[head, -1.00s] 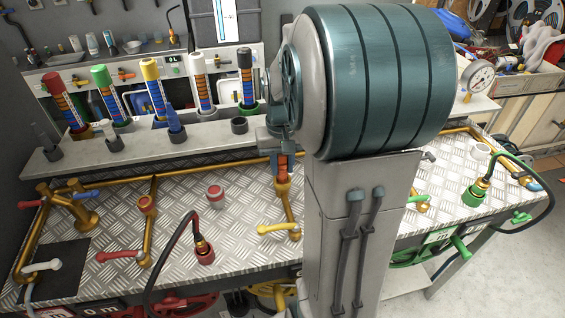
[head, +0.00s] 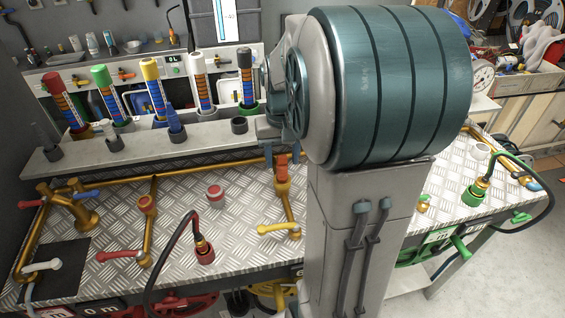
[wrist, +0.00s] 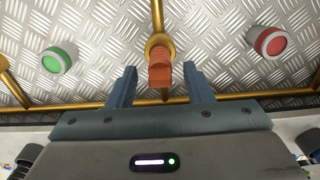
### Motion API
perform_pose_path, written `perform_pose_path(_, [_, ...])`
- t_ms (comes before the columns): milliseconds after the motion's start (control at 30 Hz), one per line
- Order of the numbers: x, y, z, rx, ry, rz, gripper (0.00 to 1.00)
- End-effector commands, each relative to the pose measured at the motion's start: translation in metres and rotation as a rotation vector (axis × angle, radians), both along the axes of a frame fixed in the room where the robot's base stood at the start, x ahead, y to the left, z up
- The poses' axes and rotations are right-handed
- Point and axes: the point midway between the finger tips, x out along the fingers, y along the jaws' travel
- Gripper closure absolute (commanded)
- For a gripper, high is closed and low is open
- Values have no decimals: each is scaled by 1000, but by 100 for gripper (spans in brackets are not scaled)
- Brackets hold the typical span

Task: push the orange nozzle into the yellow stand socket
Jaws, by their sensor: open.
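In the wrist view an orange block-like piece (wrist: 160,74) sits at the end of a brass pipe and lies between my gripper's (wrist: 161,71) two spread fingers. The gripper is open, with visible gaps on both sides of the piece. In the head view the orange piece (head: 282,160) shows just under my gripper, at the top of the brass pipe that has a yellow lever. I cannot tell whether this piece is the orange nozzle. No yellow stand socket can be made out for sure; my arm hides part of the bench.
A black hose ends in a red socket (head: 205,253) at the front. A green socket (head: 474,196) with a hose stands right. A red-topped cap (head: 215,192) lies left of the pipe. A grey shelf (head: 105,160) carries several coloured tubes behind. Plate between the pipes is mostly clear.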

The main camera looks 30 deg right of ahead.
Motion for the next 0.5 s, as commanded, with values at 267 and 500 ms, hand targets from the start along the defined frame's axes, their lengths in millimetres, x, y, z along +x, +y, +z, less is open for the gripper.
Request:
perform_pose_path(267, [1,0,62,-1,-5,0,54])
perform_pose_path(500, [0,0,90,-1,-2,0,54])
